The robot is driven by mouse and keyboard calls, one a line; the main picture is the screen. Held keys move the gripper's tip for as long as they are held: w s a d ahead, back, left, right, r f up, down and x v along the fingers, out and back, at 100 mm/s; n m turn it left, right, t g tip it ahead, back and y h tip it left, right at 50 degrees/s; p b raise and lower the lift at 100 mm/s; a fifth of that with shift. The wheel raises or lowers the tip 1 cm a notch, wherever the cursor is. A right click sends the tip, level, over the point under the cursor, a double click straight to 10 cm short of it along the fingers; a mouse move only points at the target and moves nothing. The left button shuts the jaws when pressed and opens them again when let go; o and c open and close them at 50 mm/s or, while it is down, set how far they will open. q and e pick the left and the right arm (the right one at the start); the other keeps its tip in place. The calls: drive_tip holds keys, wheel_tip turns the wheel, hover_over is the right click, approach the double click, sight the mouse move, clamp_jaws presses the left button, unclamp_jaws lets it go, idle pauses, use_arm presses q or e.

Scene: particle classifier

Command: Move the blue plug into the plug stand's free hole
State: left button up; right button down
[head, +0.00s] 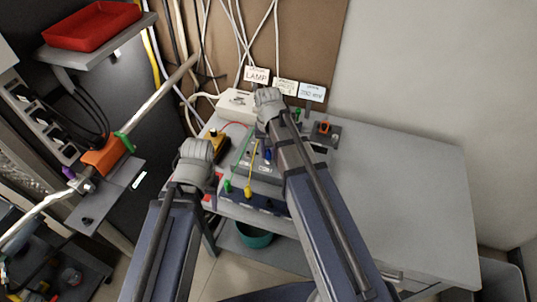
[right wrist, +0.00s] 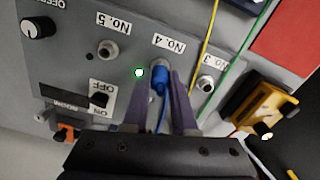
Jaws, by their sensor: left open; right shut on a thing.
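The blue plug (right wrist: 158,80) stands at the socket under the No.4 label on the grey panel (right wrist: 120,70) in the right wrist view. It also shows in the head view (head: 268,154). My right gripper (right wrist: 159,92) is shut on it, one purple-grey finger on each side. In the head view its hand (head: 268,105) is over the back of the panel. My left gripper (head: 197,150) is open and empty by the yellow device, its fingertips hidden. A dark strip (head: 270,203) at the bench front carries green and yellow pieces. I cannot tell which part is the plug stand's free hole.
The yellow device (head: 216,147) stands left of the panel. A dark block with an orange part (head: 325,131) stands right of it. Yellow (right wrist: 207,35) and green (right wrist: 228,75) wires cross the panel beside my right gripper. The bench's right half (head: 400,190) is clear.

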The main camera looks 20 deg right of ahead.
sight(268, 151)
wheel_tip(268, 151, up, 10)
drive_tip(key=p, duration=1)
drive_tip(key=shift+r, duration=0.1)
use_arm(q)
wheel_tip(268, 151, up, 10)
